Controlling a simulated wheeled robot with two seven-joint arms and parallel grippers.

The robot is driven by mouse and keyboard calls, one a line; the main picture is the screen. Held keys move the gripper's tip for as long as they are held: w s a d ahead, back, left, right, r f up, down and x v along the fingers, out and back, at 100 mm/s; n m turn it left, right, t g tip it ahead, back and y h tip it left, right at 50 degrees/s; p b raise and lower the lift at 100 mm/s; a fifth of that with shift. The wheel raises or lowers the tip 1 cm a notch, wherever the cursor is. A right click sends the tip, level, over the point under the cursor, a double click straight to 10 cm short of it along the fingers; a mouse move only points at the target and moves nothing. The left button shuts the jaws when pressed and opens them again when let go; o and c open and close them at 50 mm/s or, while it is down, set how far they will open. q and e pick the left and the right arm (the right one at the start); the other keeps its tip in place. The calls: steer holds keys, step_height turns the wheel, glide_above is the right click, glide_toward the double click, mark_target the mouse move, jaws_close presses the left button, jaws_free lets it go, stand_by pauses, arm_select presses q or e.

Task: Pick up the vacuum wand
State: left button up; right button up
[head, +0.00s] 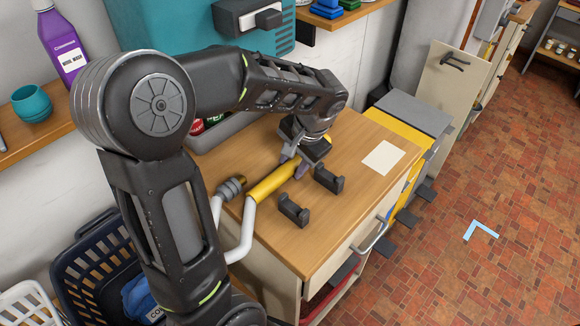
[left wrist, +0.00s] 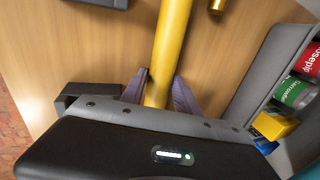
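The vacuum wand is a yellow tube (head: 270,185) with a bent white handle section at its near end. In the left wrist view the yellow tube (left wrist: 172,38) runs up the middle of the picture. My left gripper (head: 295,164) is over the tube from above, one finger on each side. In the left wrist view the fingers (left wrist: 160,92) close against the tube's sides. Two black cradle brackets (head: 293,210) (head: 328,178) stand beside the tube, which appears outside them; its height above the top is hard to judge. My right gripper is not in view.
The wooden cabinet top (head: 345,215) has free room at its front, and a pale paper (head: 384,157) lies at the right. A grey bin (left wrist: 262,80) with cans is close to the gripper. A teal box (head: 165,30) stands behind; a dark basket (head: 100,265) is at lower left.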

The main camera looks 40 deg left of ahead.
arm_select(q)
steer(key=shift+c, duration=0.5)
jaws_close()
